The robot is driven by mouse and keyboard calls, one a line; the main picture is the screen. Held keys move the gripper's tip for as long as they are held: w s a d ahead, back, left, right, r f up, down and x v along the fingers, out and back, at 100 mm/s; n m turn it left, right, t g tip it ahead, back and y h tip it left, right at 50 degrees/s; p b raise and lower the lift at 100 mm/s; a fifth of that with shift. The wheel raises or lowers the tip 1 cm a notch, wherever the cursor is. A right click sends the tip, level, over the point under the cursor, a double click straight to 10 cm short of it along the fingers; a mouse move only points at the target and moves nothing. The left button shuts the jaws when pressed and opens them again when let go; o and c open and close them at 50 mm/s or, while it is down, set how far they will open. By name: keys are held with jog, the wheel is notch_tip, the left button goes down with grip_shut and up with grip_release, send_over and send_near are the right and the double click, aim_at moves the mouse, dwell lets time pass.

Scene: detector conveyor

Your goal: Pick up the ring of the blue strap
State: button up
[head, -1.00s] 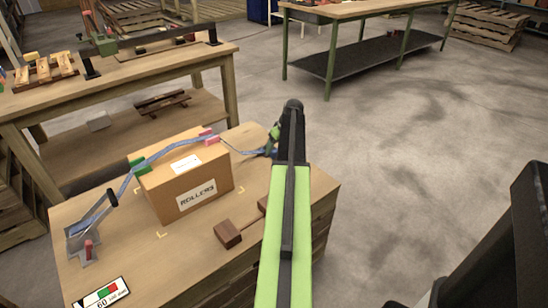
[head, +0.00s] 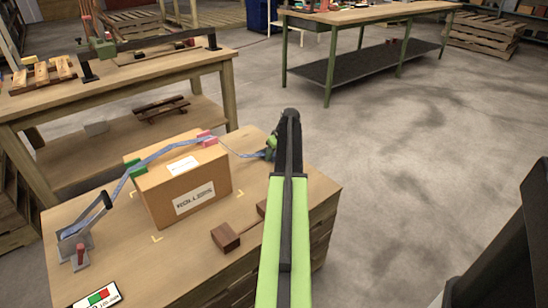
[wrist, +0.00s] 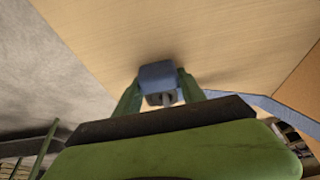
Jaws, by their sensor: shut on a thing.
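The blue strap (head: 152,157) runs from a grey lever device (head: 78,238) over a cardboard box (head: 187,196) and down its right side to my gripper (head: 270,147). In the wrist view, my gripper (wrist: 161,80) has its green fingers on either side of a blue block-like piece (wrist: 158,74) with a small grey part below it. The strap (wrist: 262,103) comes to it from the right. The gripper is shut on this end piece, which looks like the strap's ring. My arm hides much of it in the head view.
Green (head: 133,168) and pink (head: 207,141) edge pieces sit under the strap on the box. A dark wooden block (head: 226,238) lies in front of the box. A red-green card (head: 97,298) is at the front left. Open floor lies right of the table.

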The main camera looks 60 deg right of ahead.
grip_shut()
jog(key=shift+r+p, duration=0.55)
notch_tip(320, 180, up, 4)
jog(key=p, duration=0.4)
jog(key=s+r+p, duration=0.6)
jog(key=s, duration=0.5)
jog(key=shift+s+a, duration=0.35)
jog(key=shift+a, duration=0.1)
